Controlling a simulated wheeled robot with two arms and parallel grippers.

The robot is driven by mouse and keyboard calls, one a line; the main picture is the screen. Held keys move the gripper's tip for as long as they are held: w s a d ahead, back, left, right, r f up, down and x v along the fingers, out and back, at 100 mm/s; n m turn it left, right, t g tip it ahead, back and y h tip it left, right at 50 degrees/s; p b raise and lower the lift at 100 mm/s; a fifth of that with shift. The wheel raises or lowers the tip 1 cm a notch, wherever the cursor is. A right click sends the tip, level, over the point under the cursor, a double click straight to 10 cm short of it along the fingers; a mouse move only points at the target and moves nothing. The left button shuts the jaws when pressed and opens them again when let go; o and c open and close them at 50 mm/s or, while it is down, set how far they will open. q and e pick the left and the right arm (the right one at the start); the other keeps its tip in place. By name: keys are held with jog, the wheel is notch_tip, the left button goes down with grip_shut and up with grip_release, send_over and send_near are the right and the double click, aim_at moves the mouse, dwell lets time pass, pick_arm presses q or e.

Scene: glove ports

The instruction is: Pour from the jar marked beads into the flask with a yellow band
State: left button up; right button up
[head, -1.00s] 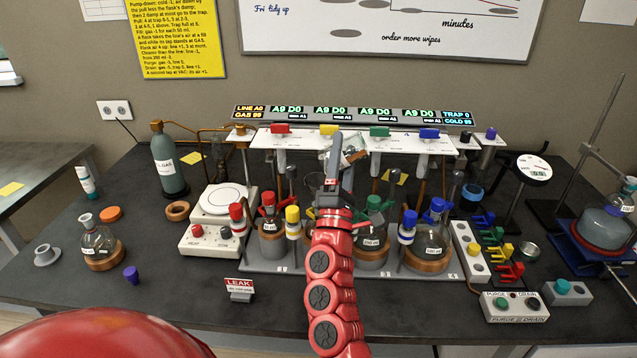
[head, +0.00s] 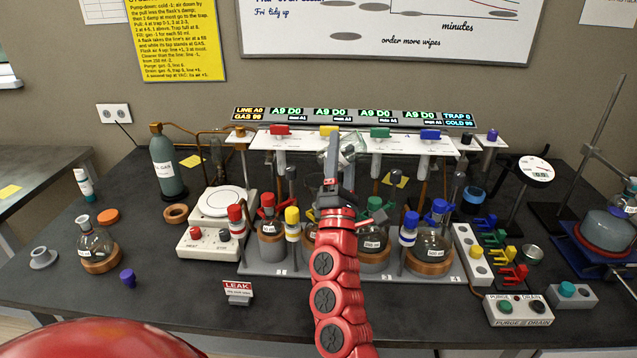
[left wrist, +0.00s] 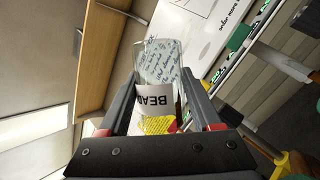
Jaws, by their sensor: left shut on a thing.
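My left gripper (head: 336,150) is raised over the middle of the bench, in front of the panel with coloured taps. It is shut on a clear glass jar (head: 353,148), which looks tilted. I cannot make out beads inside. Behind my arm, the second flask (head: 309,236) on the grey rack stands beside a yellow-capped post (head: 292,220). My arm hides most of this flask, and I cannot see a band on it. My right gripper is out of view.
Red-topped (head: 271,224), green-topped (head: 372,238) and blue-topped (head: 430,243) flasks share the rack (head: 262,267). A LEAK sign (head: 238,288) stands in front. A hotplate (head: 220,203) and loose flask (head: 97,243) are at left, a purge/drain box (head: 517,309) at right. The front bench is mostly clear.

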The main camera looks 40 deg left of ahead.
pick_arm(q)
jog(key=shift+a+n+b, duration=0.1)
jog(key=shift+n+b, duration=0.2)
jog(key=shift+n, duration=0.2)
jog(key=shift+r+y, duration=0.1)
jog(key=shift+y, duration=0.3)
dwell(2.1)
jog(key=m+h, duration=0.1)
jog(key=m+t+h+p, duration=0.1)
jog(key=m, duration=0.1)
jog(key=m+h+p, duration=0.1)
jog(key=h, duration=0.1)
jog(key=shift+w+d+m, duration=0.2)
jog(key=shift+d+m, duration=0.15)
jog(key=shift+m, duration=0.05)
jog(key=m+h, duration=0.1)
jog(key=m, duration=0.1)
jog(key=m+h+p, duration=0.1)
jog(key=m+h, duration=0.1)
jog(key=f+m+t+h+p, duration=0.1)
jog(key=m+h, duration=0.1)
jog(key=shift+w+d+f+m, duration=0.1)
jog(key=shift+w+d+m, duration=0.1)
jog(key=shift+d+m, duration=0.15)
jog(key=shift+w+d+f+m+h, duration=0.1)
jog(key=shift+d+f+m+h, duration=0.1)
jog(key=shift+m+h, duration=0.25)
jog(key=shift+d+f+m+h, duration=0.1)
jog(key=shift+f+m+h, duration=0.1)
jog(key=shift+m+h, duration=0.25)
